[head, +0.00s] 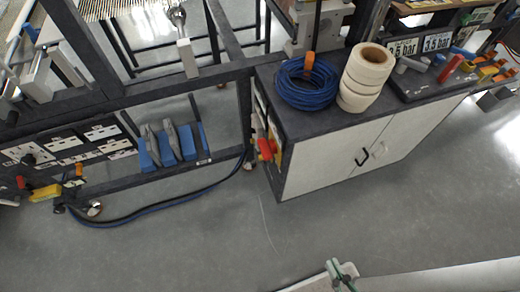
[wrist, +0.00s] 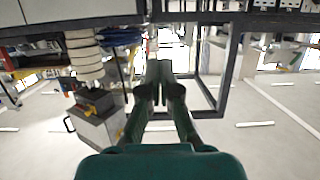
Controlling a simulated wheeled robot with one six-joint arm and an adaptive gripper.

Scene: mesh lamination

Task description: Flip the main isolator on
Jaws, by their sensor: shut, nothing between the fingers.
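The likely main isolator is a red handle (head: 265,149) on a yellow-orange plate, on the left end of the grey cabinet in the head view. Its exact switch position is too small to tell. In the wrist view, my gripper (wrist: 160,75) points forward with its dark green fingers together and nothing between them. It is apart from the cabinet, with open space around the fingertips. The isolator cannot be made out for certain in the wrist view.
The cabinet (head: 335,160) has white doors. A blue cable coil (head: 305,92) and cream tape rolls (head: 366,75) stand on its top. A dark frame (head: 225,75) with a socket panel (head: 65,142) stands to the left. A blue hose (head: 165,208) trails below it. The floor in front is clear.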

